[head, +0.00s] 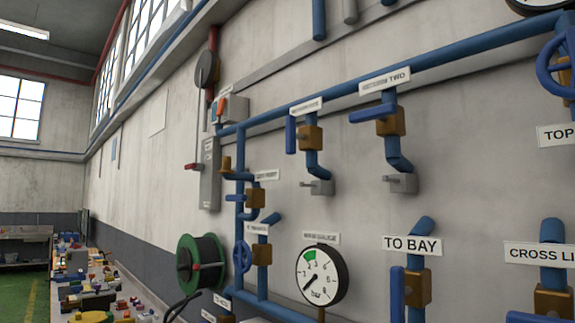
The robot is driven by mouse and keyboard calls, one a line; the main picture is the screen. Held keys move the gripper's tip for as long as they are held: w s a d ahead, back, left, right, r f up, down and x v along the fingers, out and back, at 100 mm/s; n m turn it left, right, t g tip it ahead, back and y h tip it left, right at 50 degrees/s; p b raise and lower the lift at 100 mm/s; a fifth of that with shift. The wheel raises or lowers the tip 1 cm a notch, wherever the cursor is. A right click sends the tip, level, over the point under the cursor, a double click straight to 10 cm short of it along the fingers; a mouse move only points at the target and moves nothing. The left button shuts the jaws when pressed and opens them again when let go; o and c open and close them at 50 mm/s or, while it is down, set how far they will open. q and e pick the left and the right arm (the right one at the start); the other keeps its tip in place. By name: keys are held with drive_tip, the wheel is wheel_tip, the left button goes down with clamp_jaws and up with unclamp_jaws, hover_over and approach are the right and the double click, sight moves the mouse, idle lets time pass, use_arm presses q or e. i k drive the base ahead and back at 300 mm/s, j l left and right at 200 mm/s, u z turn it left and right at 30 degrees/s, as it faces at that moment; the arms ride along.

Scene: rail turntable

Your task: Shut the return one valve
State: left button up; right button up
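A valve with a brass-coloured body (311,139) sits on a short blue drop pipe under the main blue pipe. The label above it (306,106) is too blurred to read surely; it stands beside the label reading "RETURN TWO" (385,81). Its blue lever (290,135) hangs upright, in line with the drop pipe. To the right, the return two valve (390,121) has its blue lever (373,113) lying roughly level, across its pipe. Neither of my grippers is in view.
Below are a pressure gauge (322,276), a blue handwheel (242,256) and the "TO BAY" valve (417,287) with its lever down. A green hose reel (201,263) and a cluttered bench (90,290) are at the left. Another handwheel (556,66) is at the upper right.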

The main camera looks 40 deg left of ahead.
sight(291, 135)
drive_tip(key=j+u, duration=0.15)
drive_tip(key=u, duration=0.95)
drive_tip(key=i+l, duration=0.05)
